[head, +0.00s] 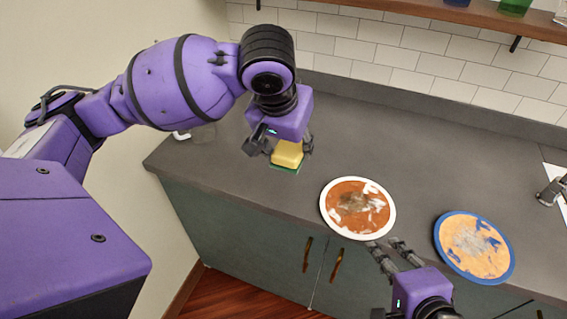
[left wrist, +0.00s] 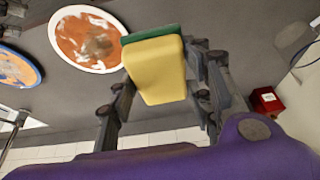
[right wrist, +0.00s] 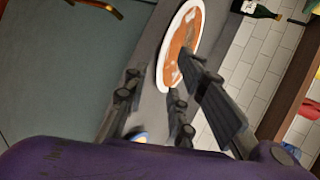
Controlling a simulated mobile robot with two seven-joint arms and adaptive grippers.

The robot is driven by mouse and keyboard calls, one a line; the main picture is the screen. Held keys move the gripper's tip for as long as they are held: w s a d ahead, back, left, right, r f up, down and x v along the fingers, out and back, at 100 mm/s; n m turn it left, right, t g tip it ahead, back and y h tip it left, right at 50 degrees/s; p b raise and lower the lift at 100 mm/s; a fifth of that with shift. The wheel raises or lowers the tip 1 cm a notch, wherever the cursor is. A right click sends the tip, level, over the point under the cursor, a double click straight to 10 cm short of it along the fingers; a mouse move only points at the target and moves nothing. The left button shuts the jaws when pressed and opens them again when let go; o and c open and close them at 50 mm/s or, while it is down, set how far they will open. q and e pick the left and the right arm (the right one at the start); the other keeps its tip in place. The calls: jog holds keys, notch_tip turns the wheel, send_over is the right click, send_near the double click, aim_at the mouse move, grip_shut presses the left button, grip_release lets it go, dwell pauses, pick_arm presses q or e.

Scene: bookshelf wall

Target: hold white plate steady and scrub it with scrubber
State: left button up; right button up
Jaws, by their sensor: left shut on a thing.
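The white plate (head: 326,202) lies on the grey counter near its front edge, with a white rim and a brown, smeared middle. It also shows in the left wrist view (left wrist: 62,52) and the right wrist view (right wrist: 165,75). My left gripper (head: 279,148) is shut on the scrubber (head: 288,154), a yellow block with a green face turned downward. It holds the scrubber left of the plate; the left wrist view shows the scrubber (left wrist: 157,70) between the fingers. My right gripper (head: 387,246) is open and empty, with its fingertips by the plate's near rim. Contact is unclear.
A blue-rimmed, soiled plate (head: 441,237) lies to the right of the white plate. A sink faucet (head: 551,192) is at the far right. A wooden shelf (head: 440,14) with bottles runs along the tiled wall. The counter behind the plates is clear.

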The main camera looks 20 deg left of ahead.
aim_at(371, 240)
jog(key=shift+x, duration=2.85)
grip_shut()
